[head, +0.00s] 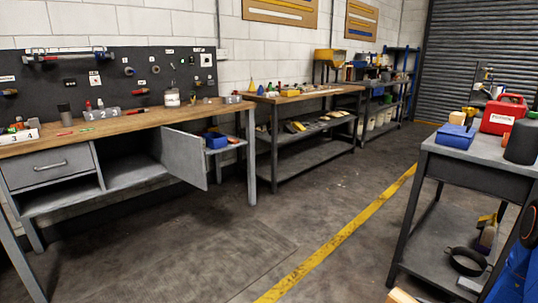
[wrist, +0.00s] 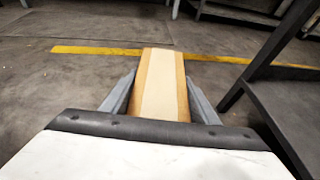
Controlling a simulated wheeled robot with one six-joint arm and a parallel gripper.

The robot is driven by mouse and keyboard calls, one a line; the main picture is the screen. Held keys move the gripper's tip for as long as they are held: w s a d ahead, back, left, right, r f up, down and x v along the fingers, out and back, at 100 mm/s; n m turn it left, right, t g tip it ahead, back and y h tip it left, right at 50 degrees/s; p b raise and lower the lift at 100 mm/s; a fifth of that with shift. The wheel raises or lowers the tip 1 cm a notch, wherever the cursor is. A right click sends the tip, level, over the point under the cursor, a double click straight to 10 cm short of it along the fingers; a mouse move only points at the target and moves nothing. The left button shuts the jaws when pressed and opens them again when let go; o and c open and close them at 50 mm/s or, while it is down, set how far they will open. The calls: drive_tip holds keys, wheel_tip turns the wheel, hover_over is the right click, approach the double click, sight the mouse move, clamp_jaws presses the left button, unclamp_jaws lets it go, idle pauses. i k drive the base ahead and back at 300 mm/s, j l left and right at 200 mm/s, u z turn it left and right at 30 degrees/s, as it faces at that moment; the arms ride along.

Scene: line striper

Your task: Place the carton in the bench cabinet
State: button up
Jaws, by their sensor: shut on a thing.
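The carton (wrist: 160,85), tan-orange with a pale cream stripe down its middle, sits between the two grey fingers of my gripper (wrist: 161,98) in the wrist view. The gripper is shut on it and holds it above the floor. A tan corner at the bottom edge of the head view (head: 402,297) looks like the same carton. The bench cabinet (head: 135,172) is the grey open compartment under the wooden workbench at left in the head view. Its door (head: 187,157) is swung open toward the room. Its dark interior looks empty where I can see it.
A grey cart (head: 440,160) stands close on the right, with a blue box (head: 455,136) and red container (head: 503,114) on top. A drawer (head: 50,167) is left of the cabinet. Open concrete floor with a yellow line (head: 340,238) lies between cart and benches.

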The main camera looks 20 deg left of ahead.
sight(132, 170)
drive_tip(key=j+u, duration=0.15)
drive_tip(key=j, duration=0.25)
drive_tip(key=i+j+u, duration=0.2)
drive_tip(key=j, duration=0.15)
drive_tip(key=j+u, duration=0.15)
drive_tip(key=j, duration=0.25)
drive_tip(key=i+j+u, duration=0.15)
drive_tip(key=j, duration=0.2)
drive_tip(key=i+j+u, duration=0.15)
drive_tip(key=i+j, duration=0.15)
drive_tip(key=j, duration=0.25)
drive_tip(key=i+j, duration=0.2)
drive_tip(key=j, duration=0.15)
drive_tip(key=i+j, duration=0.15)
drive_tip(key=j, duration=0.25)
drive_tip(key=i+j+u, duration=0.1)
drive_tip(key=j, duration=0.3)
drive_tip(key=i+j, duration=0.25)
drive_tip(key=j, duration=0.1)
